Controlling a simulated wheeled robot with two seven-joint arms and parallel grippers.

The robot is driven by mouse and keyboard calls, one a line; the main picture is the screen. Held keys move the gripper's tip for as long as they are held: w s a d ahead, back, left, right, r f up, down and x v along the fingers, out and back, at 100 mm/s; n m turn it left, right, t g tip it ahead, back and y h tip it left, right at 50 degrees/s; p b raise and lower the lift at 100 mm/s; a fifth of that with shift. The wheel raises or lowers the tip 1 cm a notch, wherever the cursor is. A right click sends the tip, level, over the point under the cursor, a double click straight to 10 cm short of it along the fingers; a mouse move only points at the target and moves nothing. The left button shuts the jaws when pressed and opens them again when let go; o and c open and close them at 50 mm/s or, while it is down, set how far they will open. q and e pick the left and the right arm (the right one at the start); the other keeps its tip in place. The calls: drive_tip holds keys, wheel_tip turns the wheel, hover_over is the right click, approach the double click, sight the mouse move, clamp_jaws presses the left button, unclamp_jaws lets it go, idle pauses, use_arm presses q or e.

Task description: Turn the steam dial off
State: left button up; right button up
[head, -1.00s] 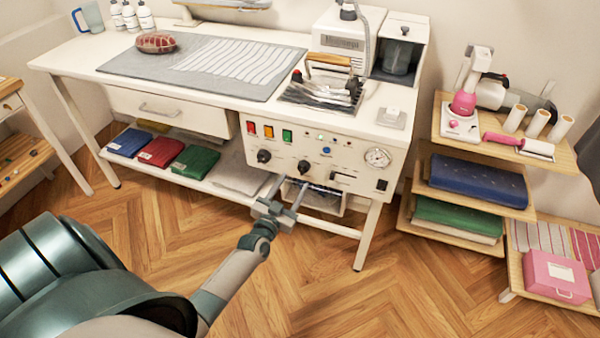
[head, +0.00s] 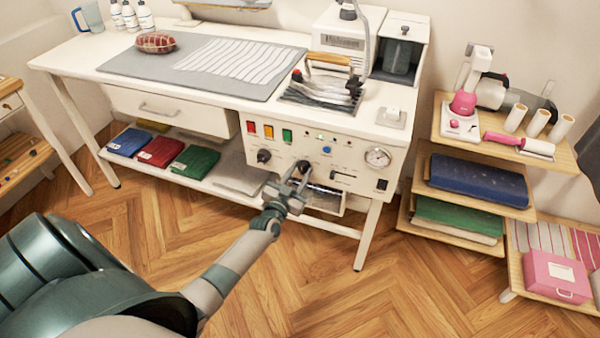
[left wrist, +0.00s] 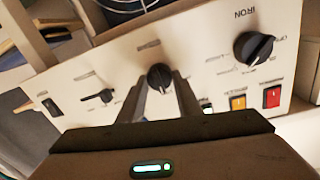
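The white control panel (head: 345,152) on the table's front has two black dials. The left dial (head: 264,155) is labelled IRON in the left wrist view (left wrist: 254,48) and is free. The second dial (head: 303,166), probably the steam dial, shows between my fingertips in the left wrist view (left wrist: 160,77); its label is too small to read. My left gripper (head: 299,170) is at the panel, its two fingers (left wrist: 161,85) on either side of this dial, close against its sides. It looks shut on it. The fingers partly cover the dial in the head view. My right gripper is out of view.
Red, orange and green switches (head: 268,131) sit above the dials. A round gauge (head: 378,157) is on the panel's right. An open tray (head: 322,200) hangs below the panel. The wooden floor (head: 300,280) in front is clear.

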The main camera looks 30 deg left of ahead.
use_arm(q)
drive_tip(key=shift+c, duration=0.6)
drive_tip(key=shift+n, duration=0.3)
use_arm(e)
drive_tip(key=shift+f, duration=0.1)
use_arm(q)
drive_tip(key=shift+f+n+b, duration=0.1)
drive_tip(key=shift+n+b, duration=0.3)
drive_tip(key=shift+n, duration=0.8)
drive_tip(key=shift+n+b, duration=0.4)
drive_tip(key=shift+n, duration=0.5)
drive_tip(key=n+b, duration=0.1)
drive_tip(key=n, duration=0.3)
drive_tip(key=shift+f+n, duration=0.1)
drive_tip(key=shift+n, duration=0.2)
drive_tip(key=shift+n+y+b, duration=0.3)
drive_tip(key=shift+n+b, duration=0.25)
drive_tip(key=shift+n, duration=0.95)
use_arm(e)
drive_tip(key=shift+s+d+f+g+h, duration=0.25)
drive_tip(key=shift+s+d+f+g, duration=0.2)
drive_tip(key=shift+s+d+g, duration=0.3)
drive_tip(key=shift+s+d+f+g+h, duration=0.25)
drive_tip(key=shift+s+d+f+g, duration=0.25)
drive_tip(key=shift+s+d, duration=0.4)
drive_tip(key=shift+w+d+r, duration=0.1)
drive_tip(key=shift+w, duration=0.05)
